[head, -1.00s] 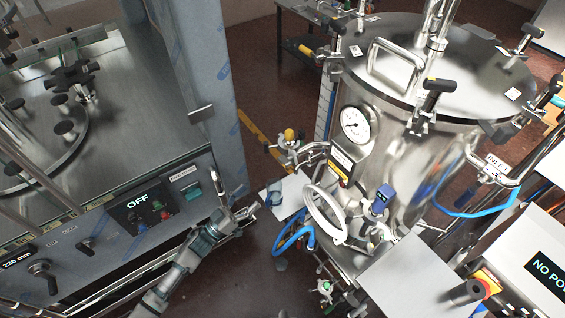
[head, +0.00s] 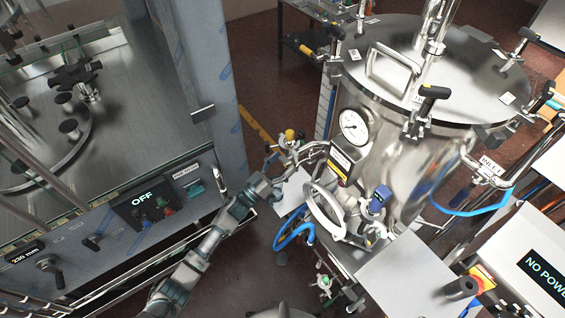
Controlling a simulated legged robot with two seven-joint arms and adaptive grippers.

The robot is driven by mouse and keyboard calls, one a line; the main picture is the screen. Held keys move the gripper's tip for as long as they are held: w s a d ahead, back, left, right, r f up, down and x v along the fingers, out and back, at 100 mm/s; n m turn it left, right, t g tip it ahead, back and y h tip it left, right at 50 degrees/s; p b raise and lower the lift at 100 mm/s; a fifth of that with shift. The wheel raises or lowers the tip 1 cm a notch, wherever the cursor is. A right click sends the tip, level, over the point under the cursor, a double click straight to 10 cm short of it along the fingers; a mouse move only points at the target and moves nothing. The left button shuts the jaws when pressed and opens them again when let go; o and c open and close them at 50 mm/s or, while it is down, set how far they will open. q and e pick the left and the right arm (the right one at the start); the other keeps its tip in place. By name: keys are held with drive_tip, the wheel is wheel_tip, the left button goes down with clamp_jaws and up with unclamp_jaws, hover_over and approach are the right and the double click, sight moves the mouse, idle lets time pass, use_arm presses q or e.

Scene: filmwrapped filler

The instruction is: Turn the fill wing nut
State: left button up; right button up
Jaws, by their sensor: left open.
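No part is clearly marked as the fill wing nut, and I cannot pick it out for certain. The steel vessel (head: 385,185) stands right of centre with a pressure gauge (head: 353,124) and pipe fittings low on its left side. A yellow-topped valve fitting (head: 290,136) sticks out at its left. My left gripper (head: 281,166) is open, just below and left of this fitting; whether it touches anything is unclear. A white hoop-shaped handle (head: 322,212) is to its lower right. My right gripper is not in view.
The filling machine's control panel (head: 150,212) reading OFF stands at left, close to my left arm. Blue hoses (head: 290,232) hang below the vessel. A box (head: 530,255) with a NO POWER display is at right. Dark floor lies between machine and vessel.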

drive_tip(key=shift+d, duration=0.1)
use_arm(q)
drive_tip(key=shift+a, duration=0.1)
drive_tip(key=c, duration=1.2)
drive_tip(key=shift+o, duration=0.2)
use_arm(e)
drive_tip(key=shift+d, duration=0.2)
use_arm(q)
drive_tip(key=shift+m, duration=0.3)
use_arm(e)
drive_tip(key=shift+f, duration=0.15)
